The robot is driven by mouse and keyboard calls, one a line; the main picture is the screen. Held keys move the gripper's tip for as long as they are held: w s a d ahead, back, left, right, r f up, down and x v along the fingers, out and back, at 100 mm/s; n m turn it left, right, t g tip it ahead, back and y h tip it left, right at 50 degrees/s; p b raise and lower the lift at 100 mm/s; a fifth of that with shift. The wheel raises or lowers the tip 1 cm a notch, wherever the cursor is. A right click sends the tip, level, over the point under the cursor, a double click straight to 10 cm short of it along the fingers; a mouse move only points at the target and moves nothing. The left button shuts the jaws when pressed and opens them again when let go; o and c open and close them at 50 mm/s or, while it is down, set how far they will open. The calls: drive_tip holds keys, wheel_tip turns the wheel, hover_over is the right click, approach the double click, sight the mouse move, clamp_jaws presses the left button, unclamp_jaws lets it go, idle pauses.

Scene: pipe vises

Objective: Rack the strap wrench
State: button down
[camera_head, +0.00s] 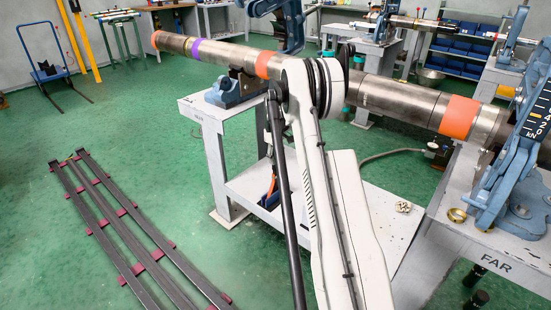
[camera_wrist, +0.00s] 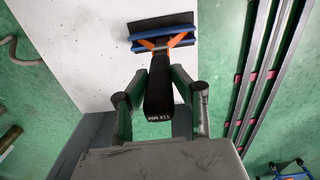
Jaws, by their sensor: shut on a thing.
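In the head view a small blue and orange item (camera_head: 270,197) shows at the near stand's lower shelf. My gripper is hidden there behind my arm.
A long steel pipe (camera_head: 390,97) with orange bands spans above, over a stand (camera_head: 205,110) with a blue vise (camera_head: 235,90). Dark rails (camera_head: 130,230) lie on the green floor at left.

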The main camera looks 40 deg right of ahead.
drive_tip(key=c, duration=1.4)
unclamp_jaws()
drive_tip(key=shift+o, duration=0.2)
wheel_tip(320, 180, up, 12)
drive_tip(key=shift+a, duration=0.15)
